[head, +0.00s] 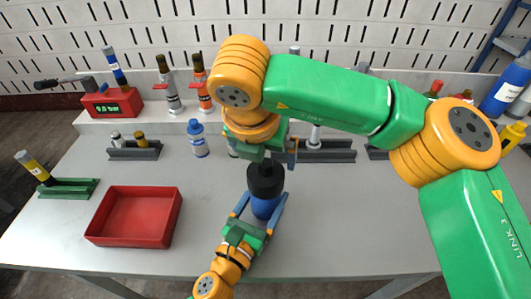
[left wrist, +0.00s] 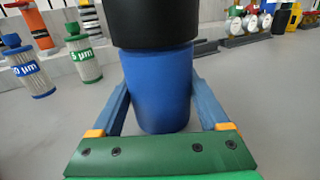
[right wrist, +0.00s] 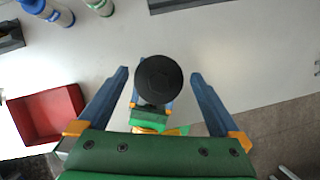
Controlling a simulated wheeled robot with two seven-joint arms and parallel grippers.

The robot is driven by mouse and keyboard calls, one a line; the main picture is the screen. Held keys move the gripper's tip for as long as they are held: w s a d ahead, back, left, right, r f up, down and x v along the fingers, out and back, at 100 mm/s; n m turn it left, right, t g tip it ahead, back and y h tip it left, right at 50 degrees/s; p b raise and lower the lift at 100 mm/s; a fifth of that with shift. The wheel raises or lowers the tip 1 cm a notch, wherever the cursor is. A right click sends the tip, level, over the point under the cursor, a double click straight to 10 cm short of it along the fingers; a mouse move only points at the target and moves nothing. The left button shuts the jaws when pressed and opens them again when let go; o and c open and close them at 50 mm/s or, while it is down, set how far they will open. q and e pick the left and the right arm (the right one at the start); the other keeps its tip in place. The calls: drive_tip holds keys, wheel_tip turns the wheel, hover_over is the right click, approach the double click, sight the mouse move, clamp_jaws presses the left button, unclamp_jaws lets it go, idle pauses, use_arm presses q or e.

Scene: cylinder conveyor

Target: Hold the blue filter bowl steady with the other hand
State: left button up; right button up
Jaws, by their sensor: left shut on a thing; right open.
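The blue filter bowl (head: 265,208) stands upright on the grey table with a black head (head: 265,180) on top. My left gripper (head: 264,202) is low at the table and shut on the bowl. In the left wrist view its two fingers lie along both sides of the blue bowl (left wrist: 160,92), below the black head (left wrist: 160,22). My right gripper (head: 268,156) is above the black head, pointing down, open and empty. In the right wrist view its fingers are spread left and right of the round black top (right wrist: 158,78), apart from it.
A red tray (head: 134,215) is left on the table. Blue-capped (head: 198,139) and green-capped (left wrist: 83,55) cartridges stand behind the bowl. A dark rack (head: 325,151) lies behind; a green holder with a yellow tube (head: 36,168) is far left. The table right of the bowl is clear.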

sight(266, 174)
drive_tip(key=m+h, duration=0.1)
drive_tip(key=m, duration=0.2)
drive_tip(key=m+g+h, duration=0.1)
drive_tip(key=m, duration=0.1)
drive_tip(key=shift+a+m, duration=0.1)
drive_tip(key=shift+m, duration=0.3)
drive_tip(key=m+g, duration=0.1)
drive_tip(key=m, duration=0.2)
drive_tip(key=shift+h, duration=0.3)
drive_tip(key=shift+f, duration=1.3)
